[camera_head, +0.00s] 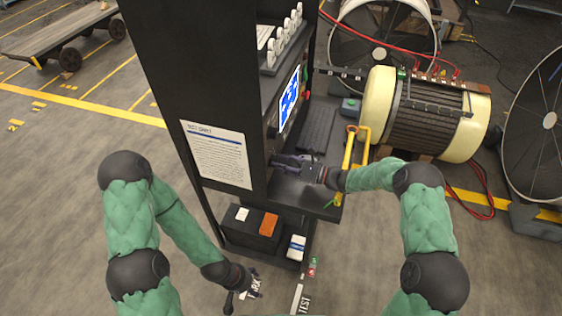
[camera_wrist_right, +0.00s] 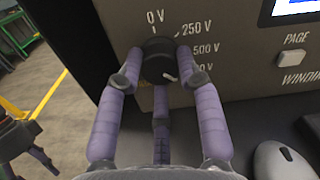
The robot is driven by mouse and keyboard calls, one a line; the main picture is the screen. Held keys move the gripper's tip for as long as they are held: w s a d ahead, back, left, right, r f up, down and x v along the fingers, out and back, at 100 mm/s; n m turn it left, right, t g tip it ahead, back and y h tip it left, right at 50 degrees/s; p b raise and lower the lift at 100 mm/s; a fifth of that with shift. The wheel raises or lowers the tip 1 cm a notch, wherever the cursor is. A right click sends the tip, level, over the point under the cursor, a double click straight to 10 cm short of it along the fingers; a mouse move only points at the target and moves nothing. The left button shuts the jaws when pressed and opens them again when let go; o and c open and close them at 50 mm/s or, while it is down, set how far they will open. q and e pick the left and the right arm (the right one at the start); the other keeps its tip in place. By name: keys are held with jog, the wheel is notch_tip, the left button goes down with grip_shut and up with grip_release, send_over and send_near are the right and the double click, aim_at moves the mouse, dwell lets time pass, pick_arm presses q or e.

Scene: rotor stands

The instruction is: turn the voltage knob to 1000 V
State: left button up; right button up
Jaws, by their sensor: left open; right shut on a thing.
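The black voltage knob (camera_wrist_right: 158,60) sits on the dark panel in the right wrist view. Labels around it read 0 V at the top, then 250 V, 500 V and a partly hidden "00 V" down the right side. A pale mark on the knob's face points to the lower right. My right gripper (camera_head: 290,163) is shut on the knob, its purple fingers around it; the fingers also show in the wrist view (camera_wrist_right: 160,72). In the head view the knob is hidden. My left gripper (camera_head: 242,292) is open and empty, low beside the cabinet.
The dark test cabinet (camera_head: 180,80) has a lit screen (camera_head: 289,98) above a keyboard (camera_head: 316,138). A mouse (camera_wrist_right: 280,160) lies on the shelf, right of my fingers. A PAGE button (camera_wrist_right: 292,57) is right of the knob. A large motor (camera_head: 430,115) with red cables stands to the right.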

jog(key=shift+d+f+m, duration=0.1)
jog(key=shift+m, duration=0.5)
jog(key=o, duration=1.1)
jog(key=shift+w, duration=0.1)
jog(key=shift+o, duration=0.2)
jog(key=v, duration=1.2)
jog(key=shift+f, duration=0.1)
